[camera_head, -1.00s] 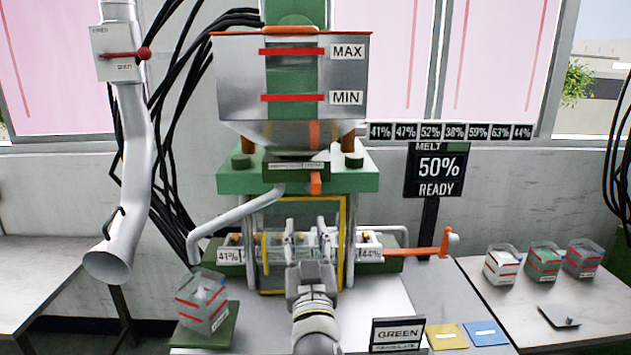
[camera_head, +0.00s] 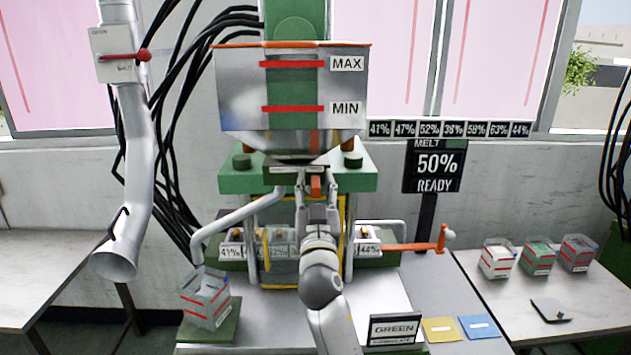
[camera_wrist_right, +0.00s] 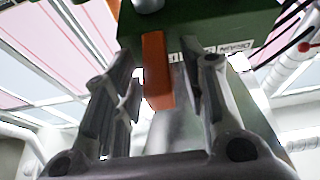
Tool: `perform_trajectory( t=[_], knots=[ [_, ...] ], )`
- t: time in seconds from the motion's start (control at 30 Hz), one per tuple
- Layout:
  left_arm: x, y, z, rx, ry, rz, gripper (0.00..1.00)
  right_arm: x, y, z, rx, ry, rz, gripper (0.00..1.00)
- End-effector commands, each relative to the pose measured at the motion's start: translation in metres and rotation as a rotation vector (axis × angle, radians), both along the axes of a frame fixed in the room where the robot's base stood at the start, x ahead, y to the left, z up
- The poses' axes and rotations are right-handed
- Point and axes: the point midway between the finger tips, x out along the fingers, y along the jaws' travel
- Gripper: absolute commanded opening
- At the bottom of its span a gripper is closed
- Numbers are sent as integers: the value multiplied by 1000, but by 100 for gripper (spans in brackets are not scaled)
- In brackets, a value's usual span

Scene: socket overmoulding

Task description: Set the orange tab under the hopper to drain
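The hopper (camera_head: 342,88) is a metal bin with red MAX and MIN lines on the green press. The orange tab (camera_head: 316,186) hangs under it, below a label strip (camera_head: 283,172) too small to read in the head view. My right gripper (camera_head: 317,190) is raised at the tab. In the right wrist view, the orange tab (camera_wrist_right: 157,70) stands between the two fingers (camera_wrist_right: 155,85), with gaps visible on both sides. The gripper is open around it. A label reading DRAIN (camera_wrist_right: 233,61) shows upside down to the right of the tab. My left gripper is not in view.
A bent pipe (camera_head: 225,225) runs at the left. An orange lever (camera_head: 410,246) sticks out at the right. A filled box (camera_head: 205,300) stands at lower left. A screen (camera_head: 436,168) reads 50% READY.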

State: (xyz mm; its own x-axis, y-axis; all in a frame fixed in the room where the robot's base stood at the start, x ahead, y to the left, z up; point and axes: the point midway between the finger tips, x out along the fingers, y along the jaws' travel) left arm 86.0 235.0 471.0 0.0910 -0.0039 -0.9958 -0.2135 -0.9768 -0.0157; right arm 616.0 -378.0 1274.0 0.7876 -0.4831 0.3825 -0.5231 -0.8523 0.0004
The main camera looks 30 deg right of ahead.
Motion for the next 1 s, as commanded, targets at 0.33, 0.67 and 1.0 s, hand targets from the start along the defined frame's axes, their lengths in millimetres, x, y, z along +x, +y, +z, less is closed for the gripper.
perform_trajectory(
  t=[0.33, 0.67, 1.0],
  knots=[
    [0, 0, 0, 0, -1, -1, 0, 1, -1, 0, 0, 0, 0, 32],
    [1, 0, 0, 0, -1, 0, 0, 1, -1, 0, 0, 0, 0, 0],
    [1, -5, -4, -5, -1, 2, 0, 8, -7, -1, 2, 0, 2, 0]
  ],
)
